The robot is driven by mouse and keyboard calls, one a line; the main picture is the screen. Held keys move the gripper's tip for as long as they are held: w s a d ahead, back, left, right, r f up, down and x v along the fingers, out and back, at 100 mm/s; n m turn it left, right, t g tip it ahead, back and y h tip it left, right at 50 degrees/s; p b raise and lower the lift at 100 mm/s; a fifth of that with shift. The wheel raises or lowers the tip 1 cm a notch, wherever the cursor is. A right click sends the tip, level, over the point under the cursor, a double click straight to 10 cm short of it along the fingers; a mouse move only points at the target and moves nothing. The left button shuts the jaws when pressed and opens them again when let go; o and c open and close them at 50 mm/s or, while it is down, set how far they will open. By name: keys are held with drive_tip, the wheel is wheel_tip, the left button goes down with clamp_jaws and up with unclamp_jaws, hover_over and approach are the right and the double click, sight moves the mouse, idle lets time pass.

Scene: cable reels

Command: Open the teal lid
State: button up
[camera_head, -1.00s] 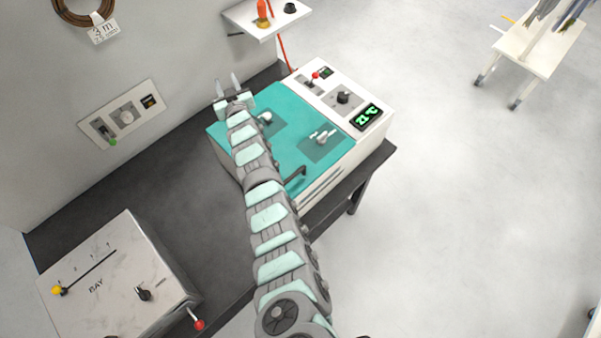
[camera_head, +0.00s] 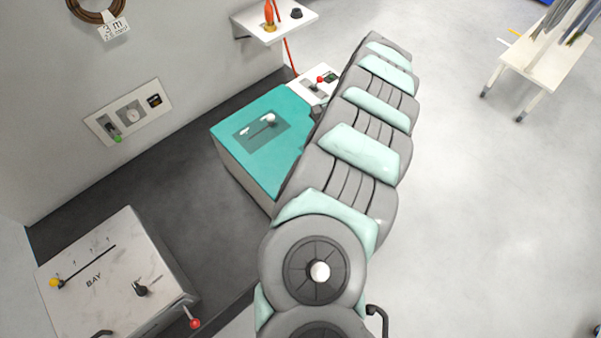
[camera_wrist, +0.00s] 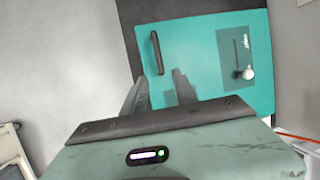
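The teal lid (camera_head: 235,155) lies flat and closed on a white-sided machine (camera_head: 238,178). It also shows in the wrist view (camera_wrist: 205,45). A dark bar handle (camera_wrist: 157,53) stands on the lid near one edge in the wrist view; my arm hides it in the head view. A see-through panel on the lid (camera_head: 248,120) shows a pale knob (camera_head: 271,118). My gripper (camera_wrist: 160,76) is open and empty, its fingers apart, with the handle just beyond the fingertips in the wrist view. The gripper is hidden behind my arm in the head view.
A control strip with a red lever (camera_head: 320,79) adjoins the lid's back right. A marble BAY box (camera_head: 95,275) stands at the lower left. A small shelf (camera_head: 275,22) and a switch panel (camera_head: 128,112) are on the wall. The floor at right is clear up to a white trolley (camera_head: 530,68).

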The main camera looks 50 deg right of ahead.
drive_tip(key=shift+y, duration=0.3)
drive_tip(key=x, duration=0.3)
drive_tip(key=a+x, duration=0.1)
drive_tip(key=x, duration=0.6)
drive_tip(key=shift+a+r+b, duration=0.1)
drive_tip(key=shift+a+b, duration=0.2)
clamp_jaws()
idle(0.9)
